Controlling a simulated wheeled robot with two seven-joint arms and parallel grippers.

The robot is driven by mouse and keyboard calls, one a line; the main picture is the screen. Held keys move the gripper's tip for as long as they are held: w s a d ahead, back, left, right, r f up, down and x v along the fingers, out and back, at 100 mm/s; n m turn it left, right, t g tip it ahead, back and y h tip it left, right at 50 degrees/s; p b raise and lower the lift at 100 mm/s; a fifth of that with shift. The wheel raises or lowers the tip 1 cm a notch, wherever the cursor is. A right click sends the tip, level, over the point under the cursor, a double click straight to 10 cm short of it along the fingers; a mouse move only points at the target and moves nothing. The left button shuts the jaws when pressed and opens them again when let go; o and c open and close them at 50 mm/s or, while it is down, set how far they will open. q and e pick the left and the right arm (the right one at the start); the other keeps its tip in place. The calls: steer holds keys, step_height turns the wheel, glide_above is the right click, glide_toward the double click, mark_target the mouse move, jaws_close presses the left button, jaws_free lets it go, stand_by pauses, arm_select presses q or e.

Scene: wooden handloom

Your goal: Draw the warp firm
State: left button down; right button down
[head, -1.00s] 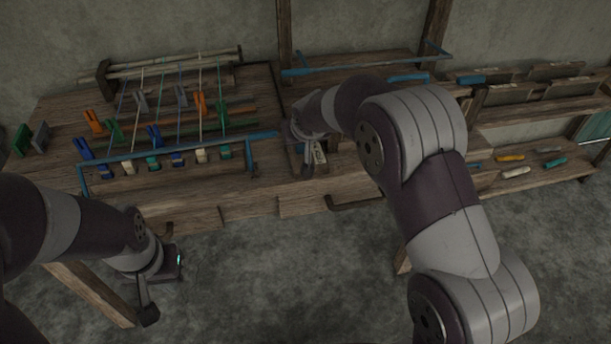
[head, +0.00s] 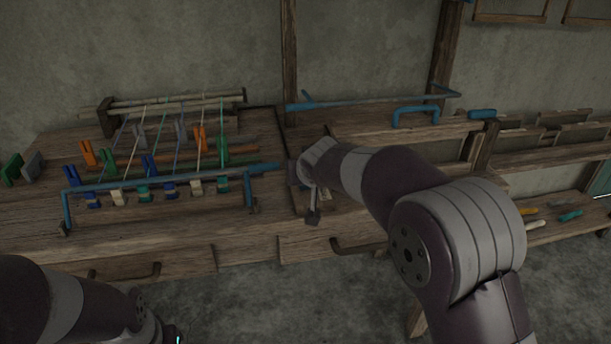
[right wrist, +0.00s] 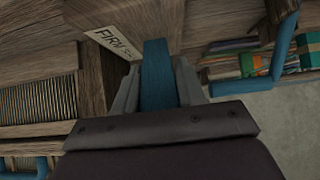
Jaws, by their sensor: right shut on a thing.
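The warp is a row of pale and blue-green threads (head: 172,140) over the loom at the left of the head view. Blue, white and green clips (head: 144,192) hang along its front by a blue bar (head: 150,180). My right gripper (right wrist: 157,78) is shut on a blue lever (right wrist: 158,55), which stands between its fingers in the right wrist view. A pale label (right wrist: 113,42) reading "FIRM" and more lettering I cannot make out is just left of it. In the head view my right wrist hides the lever. Only my left wrist shows at the bottom edge; its fingers are out of frame.
Orange, blue, grey and green pegs (head: 88,153) stand on the loom bench (head: 190,235). A blue rail (head: 370,103) runs along the back right. A shelf at right (head: 550,230) holds coloured tools. Wooden posts (head: 290,60) rise behind the bench.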

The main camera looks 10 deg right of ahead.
steer(key=c, duration=1)
jaws_free()
steer(key=p+v, duration=0.1)
steer(key=v, duration=1.1)
steer(key=shift+s+r+p, duration=0.25)
steer(key=shift+s+p, duration=0.05)
steer(key=shift+p, duration=0.1)
